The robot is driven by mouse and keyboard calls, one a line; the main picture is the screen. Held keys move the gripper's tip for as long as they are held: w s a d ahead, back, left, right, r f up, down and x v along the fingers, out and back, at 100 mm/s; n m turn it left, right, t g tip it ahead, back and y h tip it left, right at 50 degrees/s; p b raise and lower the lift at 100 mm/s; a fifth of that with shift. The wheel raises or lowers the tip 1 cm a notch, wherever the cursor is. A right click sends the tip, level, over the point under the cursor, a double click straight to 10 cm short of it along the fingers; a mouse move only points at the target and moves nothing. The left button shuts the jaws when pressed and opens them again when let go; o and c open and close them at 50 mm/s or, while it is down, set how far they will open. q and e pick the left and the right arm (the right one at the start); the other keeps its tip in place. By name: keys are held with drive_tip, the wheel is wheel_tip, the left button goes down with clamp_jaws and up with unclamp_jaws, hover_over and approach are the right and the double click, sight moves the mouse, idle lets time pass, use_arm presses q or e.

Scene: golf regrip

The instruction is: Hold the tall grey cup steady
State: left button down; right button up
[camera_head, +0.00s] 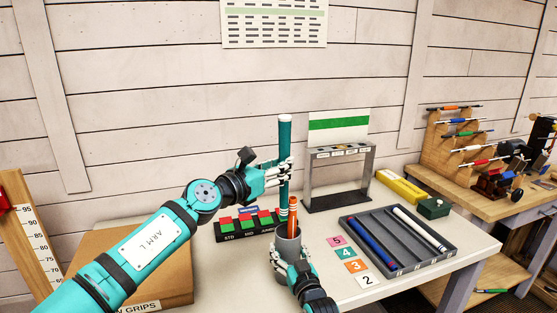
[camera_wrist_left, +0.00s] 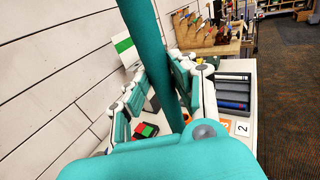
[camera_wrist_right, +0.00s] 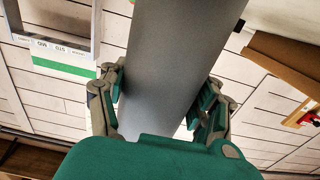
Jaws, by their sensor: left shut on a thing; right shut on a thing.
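The tall grey cup (camera_head: 288,246) stands upright at the front of the table. My right gripper (camera_head: 287,268) is shut around its side; the cup (camera_wrist_right: 172,65) fills the space between the fingers in the right wrist view. An orange stick-like item (camera_head: 293,207) stands in the cup and pokes above its rim. My left gripper (camera_head: 282,173) is shut on a long teal tube (camera_head: 285,140) with a white top end, held upright above and behind the cup. The tube (camera_wrist_left: 152,55) also crosses the left wrist view. Whether its lower end touches the cup is unclear.
A block with red and green pieces (camera_head: 240,229) sits behind the cup. Numbered cards (camera_head: 355,266) and a dark tray (camera_head: 398,240) with blue and white tubes lie to the right. A grey stand (camera_head: 341,178) is behind. A cardboard box (camera_head: 120,255) is left.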

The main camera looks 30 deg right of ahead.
sight(281, 205)
use_arm(q)
drive_tip(key=shift+f, duration=5.35)
drive_tip(key=c, duration=1)
unclamp_jaws()
drive_tip(key=v, duration=1.2)
drive_tip(key=shift+r, duration=0.1)
